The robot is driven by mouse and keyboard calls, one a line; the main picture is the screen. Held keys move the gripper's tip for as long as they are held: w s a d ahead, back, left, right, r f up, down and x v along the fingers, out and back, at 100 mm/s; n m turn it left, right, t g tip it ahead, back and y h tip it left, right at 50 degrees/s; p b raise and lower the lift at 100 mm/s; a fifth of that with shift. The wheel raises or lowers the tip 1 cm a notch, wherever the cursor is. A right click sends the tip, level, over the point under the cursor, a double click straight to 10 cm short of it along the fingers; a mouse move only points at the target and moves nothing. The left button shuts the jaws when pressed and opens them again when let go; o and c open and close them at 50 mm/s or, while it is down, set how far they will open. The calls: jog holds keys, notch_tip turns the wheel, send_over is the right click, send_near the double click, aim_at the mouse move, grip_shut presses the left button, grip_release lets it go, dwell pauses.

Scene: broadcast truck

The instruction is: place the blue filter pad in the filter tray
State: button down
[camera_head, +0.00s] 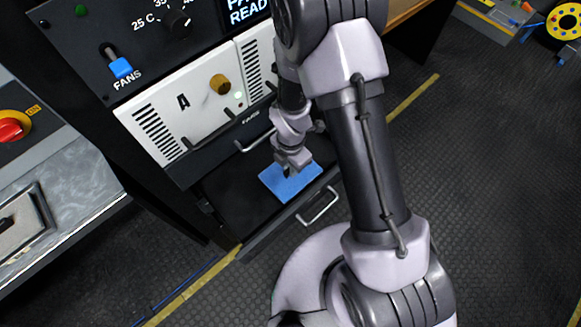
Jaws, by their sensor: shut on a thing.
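The blue filter pad (283,185) is a flat blue square at the lower middle of the view. My gripper (287,174) is above the pad's upper edge and is shut on it. The pad lies over the dark open filter tray (228,197), which is pulled out low from the rack and has a metal handle at its front. I cannot tell whether the pad touches the tray floor. My arm hides the tray's right side and part of the rack.
A metal bench (70,185) with a red knob stands at left. Dark floor with yellow lines lies around.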

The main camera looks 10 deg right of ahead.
jog(key=c, duration=1.8)
grip_release()
jog(key=shift+f, duration=0.15)
jog(key=shift+c, duration=0.2)
jog(key=o, duration=0.4)
jog(key=shift+o, duration=0.2)
